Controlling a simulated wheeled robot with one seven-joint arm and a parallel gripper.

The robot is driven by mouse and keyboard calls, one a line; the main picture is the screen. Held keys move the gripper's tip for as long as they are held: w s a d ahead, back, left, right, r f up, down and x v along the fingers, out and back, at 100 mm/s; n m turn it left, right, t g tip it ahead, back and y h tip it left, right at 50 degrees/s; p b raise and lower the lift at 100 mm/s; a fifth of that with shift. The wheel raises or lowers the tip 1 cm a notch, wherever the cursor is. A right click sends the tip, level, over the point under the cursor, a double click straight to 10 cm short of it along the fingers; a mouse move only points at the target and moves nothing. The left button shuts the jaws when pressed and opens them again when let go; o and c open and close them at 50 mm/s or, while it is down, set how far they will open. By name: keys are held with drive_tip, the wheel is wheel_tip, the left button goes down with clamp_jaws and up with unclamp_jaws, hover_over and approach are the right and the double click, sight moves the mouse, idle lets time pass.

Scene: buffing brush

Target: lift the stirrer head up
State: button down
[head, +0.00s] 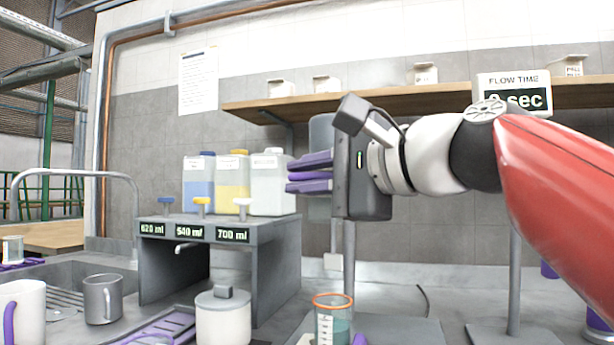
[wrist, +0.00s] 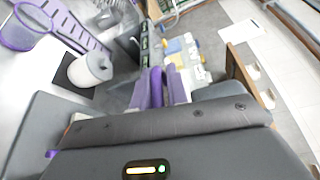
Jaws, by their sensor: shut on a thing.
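The stirrer head (head: 322,130) is a grey rounded body behind my gripper in the head view. It is on a grey upright post (head: 349,265), above a glass beaker with an orange rim (head: 333,318) that holds teal liquid. My gripper (head: 300,175) has purple fingers pointing left at the height of the head. They are close together and shut on the stirrer head, though the contact itself is mostly hidden. The purple fingers also show close together in the wrist view (wrist: 161,88). The stirrer's lower parts are partly hidden.
A grey dispenser stand (head: 275,250) with several bottles on it stands to the left. A white lidded jar (head: 223,318) and a grey mug (head: 102,298) are at the front left. A wooden shelf (head: 400,100) runs along the wall behind my arm.

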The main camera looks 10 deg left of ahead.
drive_tip(key=c, duration=1.5)
unclamp_jaws()
drive_tip(key=shift+w, duration=0.1)
drive_tip(key=v, duration=0.8)
